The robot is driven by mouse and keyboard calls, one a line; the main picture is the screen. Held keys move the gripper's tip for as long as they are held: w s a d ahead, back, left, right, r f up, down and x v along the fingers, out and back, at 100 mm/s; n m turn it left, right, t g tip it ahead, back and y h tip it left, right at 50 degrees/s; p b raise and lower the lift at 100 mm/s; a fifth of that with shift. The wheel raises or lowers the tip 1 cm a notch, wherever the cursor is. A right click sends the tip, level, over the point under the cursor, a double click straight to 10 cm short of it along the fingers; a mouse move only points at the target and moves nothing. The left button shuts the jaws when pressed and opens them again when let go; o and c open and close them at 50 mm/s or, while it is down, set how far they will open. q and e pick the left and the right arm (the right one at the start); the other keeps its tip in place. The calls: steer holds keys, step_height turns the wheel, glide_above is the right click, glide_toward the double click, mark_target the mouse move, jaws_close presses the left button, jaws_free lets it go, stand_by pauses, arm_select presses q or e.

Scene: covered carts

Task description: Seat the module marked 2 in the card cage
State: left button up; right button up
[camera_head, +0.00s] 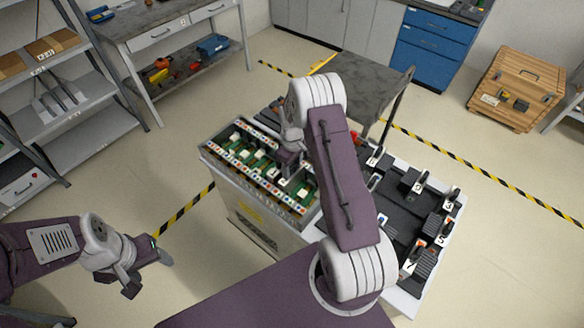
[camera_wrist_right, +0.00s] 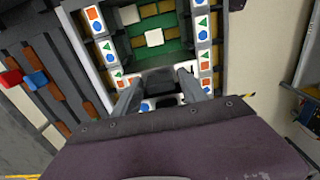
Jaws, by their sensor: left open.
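The card cage (camera_head: 243,208) is an open box with green boards inside and rails marked with coloured shapes; in the right wrist view its rail (camera_wrist_right: 203,50) runs along the opening. My right gripper (camera_head: 287,160) is over the cage, partly hidden by my own arm. In the right wrist view the right gripper (camera_wrist_right: 161,80) has its fingers closed about the dark handle of a module (camera_wrist_right: 160,86). Its number is not readable, and how deep it sits is hidden. My left gripper (camera_head: 148,272) is open and empty, left of the cage and away from it.
A tray (camera_head: 405,203) right of the cage holds several black modules with numbered white labels, partly behind my right arm. A grey cart top (camera_head: 372,82) stands behind. A wooden crate (camera_head: 517,88) and shelves (camera_head: 75,95) are farther off. Floor around my left gripper is clear.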

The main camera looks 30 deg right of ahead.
steer(key=shift+o, duration=0.4)
steer(key=shift+r, duration=0.4)
step_height(320, 180, up, 8)
steer(key=shift+s+f+b, duration=0.1)
steer(key=shift+b, duration=0.9)
steer(key=shift+r, duration=0.3)
steer(key=shift+a, duration=0.1)
